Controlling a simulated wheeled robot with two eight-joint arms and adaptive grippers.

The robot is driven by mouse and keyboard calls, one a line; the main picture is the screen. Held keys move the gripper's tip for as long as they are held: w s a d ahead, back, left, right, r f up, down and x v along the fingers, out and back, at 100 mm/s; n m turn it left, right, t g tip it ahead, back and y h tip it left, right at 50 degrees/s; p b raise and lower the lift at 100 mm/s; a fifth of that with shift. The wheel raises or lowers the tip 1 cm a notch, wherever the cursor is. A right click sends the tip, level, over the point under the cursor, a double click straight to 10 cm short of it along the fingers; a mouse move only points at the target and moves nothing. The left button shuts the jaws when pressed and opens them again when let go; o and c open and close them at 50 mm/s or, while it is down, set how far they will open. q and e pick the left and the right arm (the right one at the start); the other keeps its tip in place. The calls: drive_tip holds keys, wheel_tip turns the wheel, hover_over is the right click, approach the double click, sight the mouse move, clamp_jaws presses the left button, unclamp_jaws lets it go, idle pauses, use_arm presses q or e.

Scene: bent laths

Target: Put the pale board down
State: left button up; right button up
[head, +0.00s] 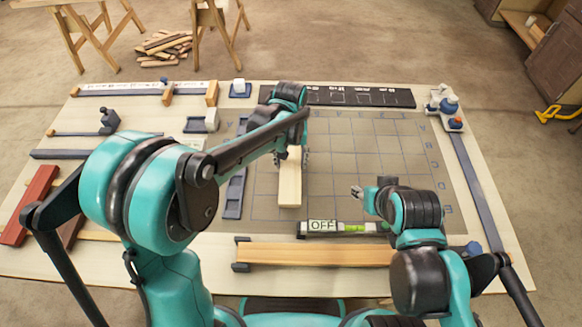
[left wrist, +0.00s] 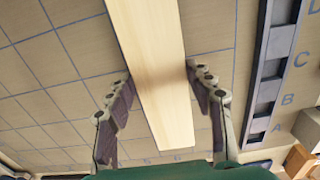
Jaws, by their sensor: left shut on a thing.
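The pale board (head: 290,188) is a plain light wooden lath over the gridded grey mat (head: 345,145), its near end pointing towards me. My left gripper (head: 291,158) is shut on the pale board near its far part, which the arm partly hides. In the left wrist view the board (left wrist: 150,55) runs between the two fingers of the gripper (left wrist: 158,88). I cannot tell whether the board touches the mat. My right gripper (head: 360,192) is over the right part of the mat, apart from the board; its jaws are too small to judge.
A level marked OFF (head: 345,228) and a long wooden lath (head: 315,253) lie in front of the mat. A slotted blue rail (head: 235,193) lies left of the board. A dark strip (head: 360,96) borders the back. The mat's right middle is free.

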sight(291, 163)
use_arm(q)
drive_tip(key=shift+f+b, duration=0.45)
drive_tip(key=shift+f, duration=1)
drive_tip(key=shift+f, duration=0.1)
drive_tip(key=o, duration=1.3)
